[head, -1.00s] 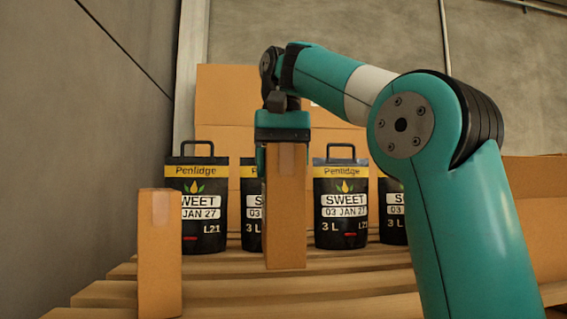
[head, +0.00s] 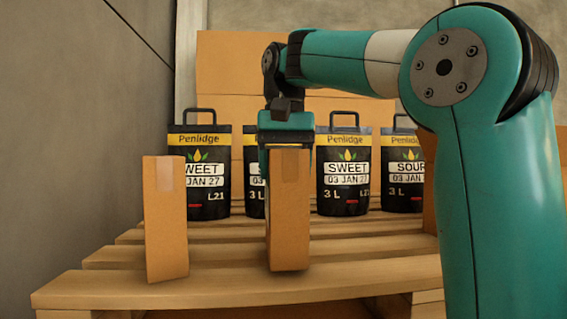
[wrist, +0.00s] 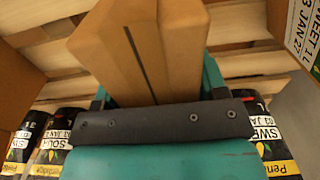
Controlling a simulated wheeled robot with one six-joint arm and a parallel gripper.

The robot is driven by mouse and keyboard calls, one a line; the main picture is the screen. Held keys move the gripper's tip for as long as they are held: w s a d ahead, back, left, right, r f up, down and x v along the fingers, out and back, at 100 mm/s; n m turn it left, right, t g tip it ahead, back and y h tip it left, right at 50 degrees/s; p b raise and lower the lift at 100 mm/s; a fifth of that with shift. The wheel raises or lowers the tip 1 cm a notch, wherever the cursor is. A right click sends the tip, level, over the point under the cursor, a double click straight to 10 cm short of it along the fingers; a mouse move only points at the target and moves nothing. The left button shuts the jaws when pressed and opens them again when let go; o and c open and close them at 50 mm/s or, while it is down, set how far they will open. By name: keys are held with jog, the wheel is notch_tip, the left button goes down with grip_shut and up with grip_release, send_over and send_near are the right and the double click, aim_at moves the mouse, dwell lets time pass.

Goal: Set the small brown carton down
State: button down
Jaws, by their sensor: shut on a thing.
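The small brown carton (head: 289,215) hangs upright below my gripper (head: 287,140), which is shut on its top part. In the head view its lower end is in front of the pallet slats (head: 225,258); I cannot tell whether it touches them. In the wrist view the carton (wrist: 130,50) stands out from between the jaws (wrist: 160,95), with the slats behind it. A second brown carton (head: 166,220) of similar look stands on the pallet at the left, apart from the held one.
Black pouches with yellow bands stand in a row behind: one at left (head: 205,140), one right of my gripper (head: 344,140), one farther right (head: 402,140). Large brown boxes (head: 235,75) are stacked at the back. A grey wall (head: 80,150) bounds the left. Slats between the two cartons are clear.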

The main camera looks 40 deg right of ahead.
jog(key=shift+f+b, duration=0.4)
jog(key=shift+f, duration=0.1)
dwell(0.4)
jog(key=shift+c, duration=0.4)
grip_release()
jog(key=shift+f, duration=0.1)
notch_tip(320, 180, up, 8)
jog(key=shift+f, duration=0.15)
